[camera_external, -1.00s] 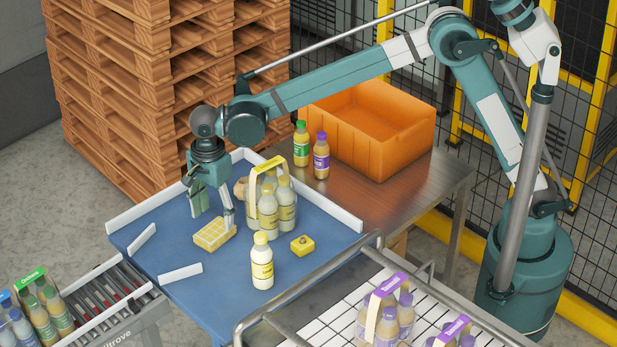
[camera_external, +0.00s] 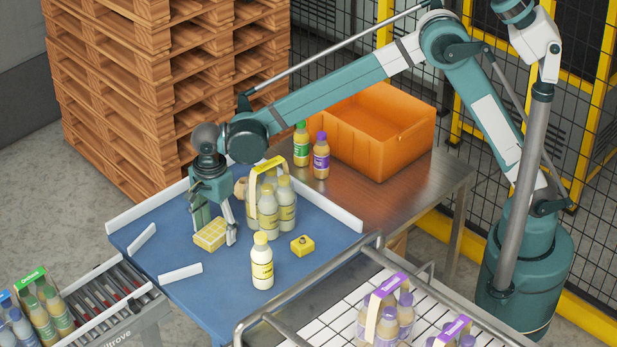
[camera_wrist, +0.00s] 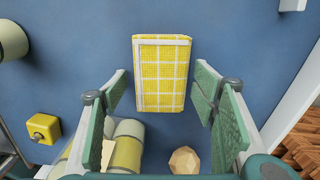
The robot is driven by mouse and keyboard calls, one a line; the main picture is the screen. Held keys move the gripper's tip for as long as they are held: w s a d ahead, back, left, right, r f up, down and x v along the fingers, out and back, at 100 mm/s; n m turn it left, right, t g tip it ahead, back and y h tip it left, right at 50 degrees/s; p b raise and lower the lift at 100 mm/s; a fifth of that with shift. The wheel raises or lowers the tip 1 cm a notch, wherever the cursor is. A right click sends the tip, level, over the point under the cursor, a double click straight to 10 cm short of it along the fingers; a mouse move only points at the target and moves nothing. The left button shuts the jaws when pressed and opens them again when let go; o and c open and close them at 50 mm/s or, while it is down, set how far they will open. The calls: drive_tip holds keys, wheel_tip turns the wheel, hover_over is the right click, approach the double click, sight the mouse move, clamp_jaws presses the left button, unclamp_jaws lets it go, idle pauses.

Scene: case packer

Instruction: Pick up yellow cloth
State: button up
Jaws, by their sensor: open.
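The yellow cloth (camera_external: 209,236) is a folded pad with a white checked pattern, lying on the blue table top at its left part. In the wrist view the cloth (camera_wrist: 161,74) shows upright and centred, just ahead of and between the fingers. My gripper (camera_external: 215,231) is open and points down over the cloth, one finger on each side. In the wrist view my gripper (camera_wrist: 162,92) has green pads with clear blue gaps between them and the cloth. The external view does not clearly show how high the fingertips are above the table.
A yellow-handled bottle pack (camera_external: 268,207) stands close right of my gripper. A single bottle (camera_external: 262,262) and a small yellow block (camera_external: 302,245) stand nearer the front. White rails (camera_external: 180,273) edge the blue table (camera_external: 190,293). An orange crate (camera_external: 372,140) is at the back.

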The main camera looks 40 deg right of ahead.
sight(216, 229)
idle(0.4)
drive_tip(key=c, duration=1)
drive_tip(key=shift+r, duration=0.15)
drive_tip(key=shift+r+b, duration=0.3)
drive_tip(key=shift+r, duration=4.6)
